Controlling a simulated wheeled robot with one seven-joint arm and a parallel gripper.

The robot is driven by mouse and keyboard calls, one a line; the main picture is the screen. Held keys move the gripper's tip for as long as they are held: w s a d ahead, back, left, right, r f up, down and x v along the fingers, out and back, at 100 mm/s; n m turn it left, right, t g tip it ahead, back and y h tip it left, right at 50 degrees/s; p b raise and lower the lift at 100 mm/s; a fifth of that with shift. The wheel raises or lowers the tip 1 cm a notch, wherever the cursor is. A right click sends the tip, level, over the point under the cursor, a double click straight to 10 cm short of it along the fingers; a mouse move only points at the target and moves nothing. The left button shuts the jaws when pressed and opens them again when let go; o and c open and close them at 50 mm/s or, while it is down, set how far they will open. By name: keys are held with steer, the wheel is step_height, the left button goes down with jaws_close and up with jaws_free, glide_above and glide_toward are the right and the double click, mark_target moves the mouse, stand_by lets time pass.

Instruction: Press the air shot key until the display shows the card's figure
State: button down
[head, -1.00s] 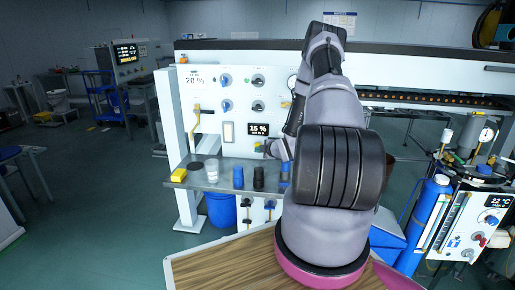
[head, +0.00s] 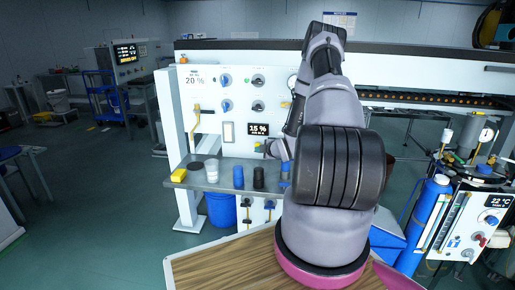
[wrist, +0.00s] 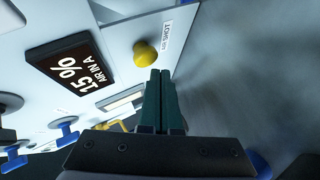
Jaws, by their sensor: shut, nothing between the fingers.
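The card (head: 195,79) at the panel's upper left shows 20 %. The round yellow key (wrist: 146,53) sits beside the display, next to a small white label that reads partly as "SHOT". My gripper (wrist: 160,73) is shut and empty, its fingertips close by the key. I cannot tell whether they touch it. In the head view my arm hides much of the panel's right side.
A shelf (head: 222,184) below the panel holds a yellow block (head: 178,175), a pale cup (head: 212,171), a blue cup (head: 238,177) and a black cup (head: 259,178). Blue knobs (head: 226,80) and a yellow-handled lever (head: 196,115) stick out from the panel.

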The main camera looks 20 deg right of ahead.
steer(key=shift+w, duration=0.1)
steer(key=shift+w+d, duration=0.2)
steer(key=shift+w, duration=0.05)
steer(key=shift+w+d, duration=0.35)
steer(key=shift+w, duration=0.15)
stand_by(1.0)
steer(key=shift+s, duration=0.1)
steer(key=shift+s+a, duration=0.55)
steer(key=shift+s, duration=0.2)
steer(key=shift+s+a, duration=0.7)
steer(key=shift+s, duration=0.35)
steer(key=shift+s+a, duration=0.7)
steer(key=shift+s, duration=0.35)
